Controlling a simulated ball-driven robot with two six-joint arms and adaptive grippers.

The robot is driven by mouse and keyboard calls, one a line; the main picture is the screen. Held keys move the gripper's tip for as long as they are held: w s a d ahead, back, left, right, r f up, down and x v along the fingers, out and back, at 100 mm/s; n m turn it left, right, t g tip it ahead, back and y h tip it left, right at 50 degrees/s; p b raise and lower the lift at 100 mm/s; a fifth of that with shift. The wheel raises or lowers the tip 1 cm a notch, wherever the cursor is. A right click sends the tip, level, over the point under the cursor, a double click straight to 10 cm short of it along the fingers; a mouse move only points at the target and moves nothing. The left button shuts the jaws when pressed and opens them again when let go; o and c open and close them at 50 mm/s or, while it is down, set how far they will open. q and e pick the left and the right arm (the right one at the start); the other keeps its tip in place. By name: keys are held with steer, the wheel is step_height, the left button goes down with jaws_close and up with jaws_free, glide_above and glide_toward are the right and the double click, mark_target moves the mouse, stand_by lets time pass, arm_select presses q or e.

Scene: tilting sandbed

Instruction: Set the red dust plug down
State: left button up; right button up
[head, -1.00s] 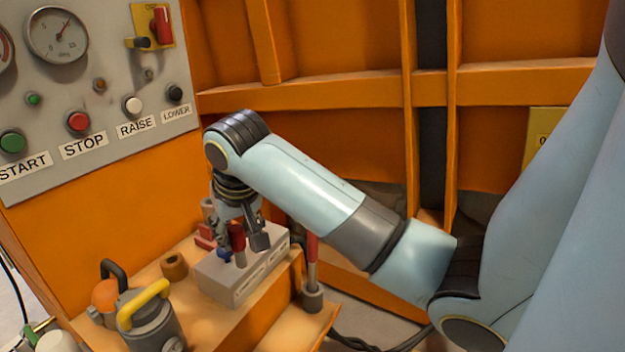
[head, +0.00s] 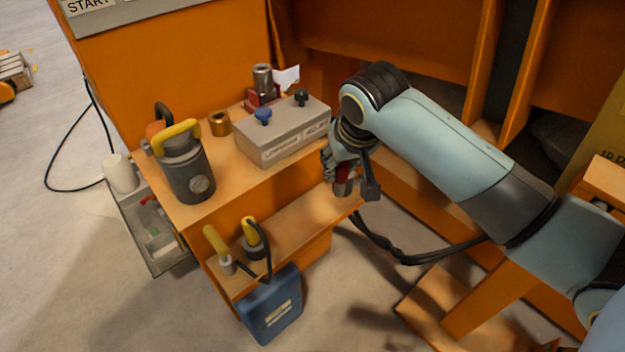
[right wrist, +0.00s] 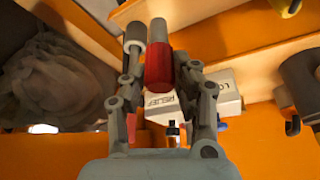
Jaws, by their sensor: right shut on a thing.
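My right gripper (head: 351,181) is shut on the red dust plug (head: 343,173), beside the right end of the lower wooden shelf. Only a small part of the plug shows between the fingers. In the right wrist view the red plug (right wrist: 158,68) sits between the fingertips, with a grey cylindrical end beyond it. A dark cylinder with a pale ring (right wrist: 134,38) stands close beside it. I cannot tell whether the plug touches the shelf (head: 300,214). My left gripper is not in view.
A grey block (head: 285,140) with a blue knob (head: 263,114) and a black knob (head: 301,97) sits on the upper bench. A grey, yellow-handled pump (head: 187,170) stands left. Yellow-handled tools (head: 250,238) occupy the lower shelf's left part; its middle is clear. Black hoses (head: 410,258) hang right.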

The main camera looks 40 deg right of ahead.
mark_target(343, 194)
steer(key=s+f, duration=0.1)
steer(key=f, duration=0.1)
steer(key=s+f+b, duration=0.1)
steer(key=shift+s+a+f, duration=0.25)
steer(key=shift+s+f, duration=0.1)
steer(key=shift+f, duration=0.05)
steer(key=w+f+b, duration=0.2)
steer(key=w+f, duration=0.1)
steer(key=w+f+b, duration=0.2)
steer(key=w+f, duration=0.2)
steer(key=w+f+b, duration=0.2)
steer(key=w+f, duration=0.2)
steer(key=shift+a, duration=0.4)
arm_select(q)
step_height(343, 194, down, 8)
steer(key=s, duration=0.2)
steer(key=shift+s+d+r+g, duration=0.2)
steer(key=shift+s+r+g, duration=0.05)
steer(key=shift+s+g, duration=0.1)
arm_select(e)
steer(key=shift+r, duration=0.1)
steer(key=shift+f, duration=0.2)
steer(key=o, duration=0.9)
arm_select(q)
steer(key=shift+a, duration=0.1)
arm_select(e)
steer(key=shift+o, duration=0.2)
steer(key=shift+r, duration=0.1)
